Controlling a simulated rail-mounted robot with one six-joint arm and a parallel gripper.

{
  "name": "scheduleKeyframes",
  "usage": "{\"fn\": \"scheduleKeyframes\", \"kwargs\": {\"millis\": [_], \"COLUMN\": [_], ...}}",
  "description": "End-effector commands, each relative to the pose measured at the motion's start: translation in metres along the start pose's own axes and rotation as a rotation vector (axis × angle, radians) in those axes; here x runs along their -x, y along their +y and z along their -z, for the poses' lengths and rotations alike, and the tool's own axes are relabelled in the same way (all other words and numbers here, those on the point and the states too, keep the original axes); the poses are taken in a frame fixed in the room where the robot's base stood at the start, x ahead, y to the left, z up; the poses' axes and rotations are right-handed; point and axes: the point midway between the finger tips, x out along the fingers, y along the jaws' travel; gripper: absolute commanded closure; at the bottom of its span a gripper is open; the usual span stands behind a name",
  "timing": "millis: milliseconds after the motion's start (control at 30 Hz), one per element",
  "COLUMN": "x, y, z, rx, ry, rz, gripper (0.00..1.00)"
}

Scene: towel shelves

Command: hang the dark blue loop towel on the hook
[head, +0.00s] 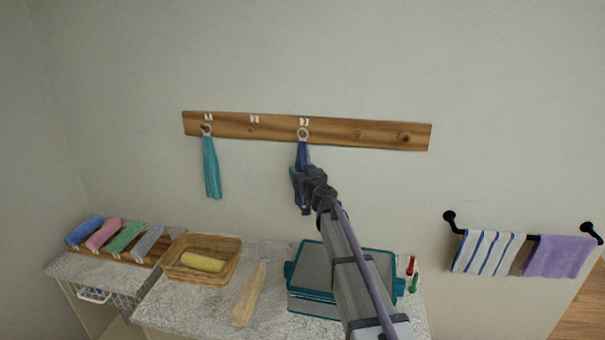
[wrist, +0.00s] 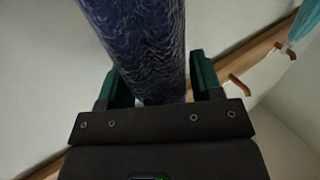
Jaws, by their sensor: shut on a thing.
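The dark blue loop towel (head: 302,151) hangs upright below the wooden hook rail (head: 380,136). Its pale ring (head: 303,133) lies at the third hook position, just under a white number label; I cannot tell whether the ring is around the peg or only in front of it. In the wrist view the dark blue towel (wrist: 142,45) runs between the green fingers of my gripper (wrist: 160,85). The ring is out of that view.
A teal towel (head: 211,168) hangs on the leftmost hook. Other pegs (head: 357,134) on the rail are bare. Below are rolled towels, a basket (head: 210,272), a teal-edged box (head: 304,266) and small red and green items. A black bar (head: 533,237) holds striped and purple towels.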

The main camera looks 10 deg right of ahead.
Motion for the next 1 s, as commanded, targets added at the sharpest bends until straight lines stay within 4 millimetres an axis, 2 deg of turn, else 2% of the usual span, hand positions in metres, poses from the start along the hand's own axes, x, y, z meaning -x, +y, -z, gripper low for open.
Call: {"fn": "scheduleKeyframes", "kwargs": {"millis": [200, 233, 500, 800, 867, 1000], "x": [0.0, 0.0, 0.0, 0.004, 0.01, 0.037], "y": [0.0, 0.0, 0.0, 0.0, 0.0, -0.001], "z": [0.0, 0.0, 0.0, 0.0, 0.0, 0.0], "rx": [0.0, 0.0, 0.0, 0.0, 0.0, 0.0], "ry": [0.0, 0.0, 0.0, 0.0, 0.0, 0.0], "rz": [0.0, 0.0, 0.0, 0.0, 0.0, -0.001], "gripper": [0.65, 0.38, 0.12, 0.11, 0.11, 0.11]}}
